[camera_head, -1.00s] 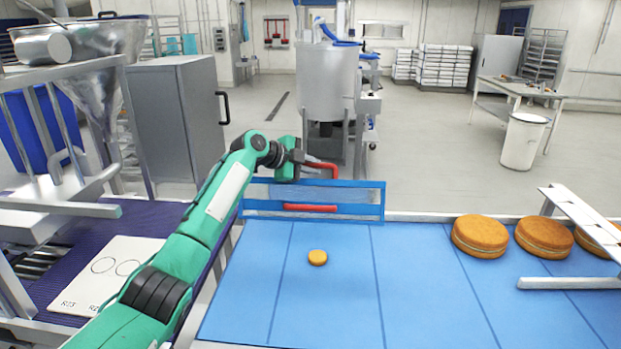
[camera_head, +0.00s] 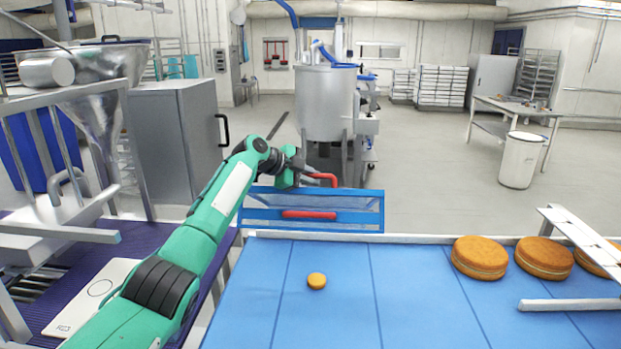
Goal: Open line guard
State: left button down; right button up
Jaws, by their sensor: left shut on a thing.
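The line guard (camera_head: 362,217) is a blue-framed panel with a see-through blue mesh at the far edge of the blue conveyor belt (camera_head: 330,320). A red bar (camera_head: 308,214) runs along its middle, and a red handle (camera_head: 325,177) stands at its upper edge. My left gripper (camera_head: 309,173) is at that red handle and shut on it; the fingertips are small and partly hidden. My right gripper is not in view.
A small orange round (camera_head: 317,281) lies on the belt. Larger filled rounds (camera_head: 479,257) sit at the right by a metal rail (camera_head: 570,304). A white card (camera_head: 90,296) lies on a purple belt at left. A grey cabinet (camera_head: 170,135) stands behind my arm.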

pick_arm(q)
jog(key=c, duration=1.4)
grip_release()
jog(key=shift+s+a+r+b, duration=0.25)
jog(key=shift+a+b, duration=0.15)
jog(key=shift+a, duration=0.1)
jog(key=b+v, duration=0.4)
jog(key=v, duration=0.7)
jog(key=shift+s+a, duration=0.1)
jog(key=shift+s+a+r, duration=0.3)
jog(key=shift+a+r, duration=0.1)
jog(key=shift+r, duration=0.05)
